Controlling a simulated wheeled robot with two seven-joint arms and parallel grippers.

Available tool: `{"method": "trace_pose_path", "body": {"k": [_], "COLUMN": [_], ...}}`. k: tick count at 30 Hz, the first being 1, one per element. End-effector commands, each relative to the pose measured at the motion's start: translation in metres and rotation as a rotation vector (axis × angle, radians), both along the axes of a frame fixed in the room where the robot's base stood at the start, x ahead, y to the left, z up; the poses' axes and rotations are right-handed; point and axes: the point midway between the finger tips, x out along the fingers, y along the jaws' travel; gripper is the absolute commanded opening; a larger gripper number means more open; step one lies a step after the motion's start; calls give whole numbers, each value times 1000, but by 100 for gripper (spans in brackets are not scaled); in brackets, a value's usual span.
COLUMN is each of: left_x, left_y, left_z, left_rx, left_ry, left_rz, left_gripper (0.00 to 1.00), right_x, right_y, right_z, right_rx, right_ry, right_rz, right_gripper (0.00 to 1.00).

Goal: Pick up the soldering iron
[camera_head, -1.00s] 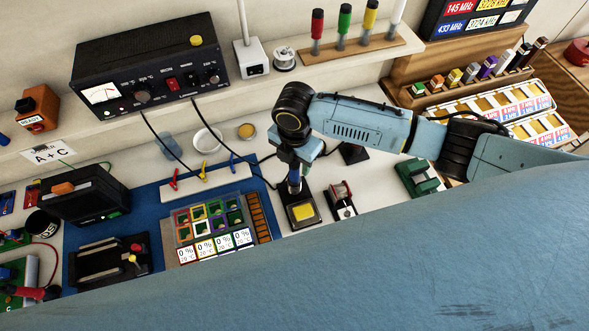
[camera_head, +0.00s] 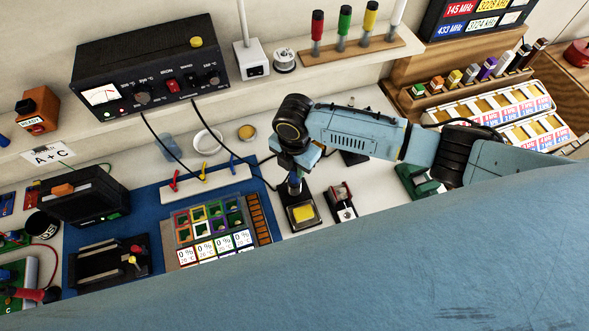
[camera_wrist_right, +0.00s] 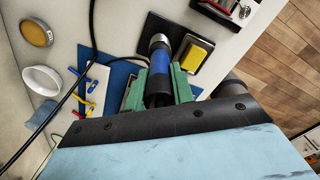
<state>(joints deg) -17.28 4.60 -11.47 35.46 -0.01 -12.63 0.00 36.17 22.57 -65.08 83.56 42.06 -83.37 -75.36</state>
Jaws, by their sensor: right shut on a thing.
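The soldering iron (camera_head: 294,186) has a blue handle with a dark and silver collar. It stands roughly upright at its dark stand, which has a yellow sponge (camera_head: 303,213). My right gripper (camera_head: 296,172) reaches down over it from above. In the right wrist view, the green fingers lie on both sides of the iron's handle (camera_wrist_right: 157,74), and the gripper is shut on it. The iron's tip is hidden, so I cannot tell whether it is clear of the stand. My left gripper is not in view.
The black iron station (camera_head: 150,75) sits on the shelf, with cables hanging down. A blue mat (camera_head: 150,206) with colored cubbies (camera_head: 209,216) lies left of the stand. A small device with a red part (camera_head: 341,198) stands close on the right. A white bowl (camera_head: 207,140) is behind.

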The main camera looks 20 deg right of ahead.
Motion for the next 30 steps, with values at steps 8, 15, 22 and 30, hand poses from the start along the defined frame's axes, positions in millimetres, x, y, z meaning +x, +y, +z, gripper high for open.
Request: {"method": "trace_pose_path", "body": {"k": [8, 15, 22, 30], "left_x": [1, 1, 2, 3], "left_y": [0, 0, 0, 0], "left_z": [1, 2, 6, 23], "left_rx": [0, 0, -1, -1], "left_ry": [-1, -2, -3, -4], "left_rz": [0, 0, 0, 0], "left_gripper": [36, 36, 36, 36], "right_x": [1, 1, 1, 0], "right_y": [0, 0, 0, 0], "right_z": [27, 76, 103, 117], "right_rx": [1, 2, 1, 0], "right_ry": [-4, -5, -2, 0], "right_rz": [2, 1, -1, -1], "right_gripper": [1, 1, 1, 1]}}
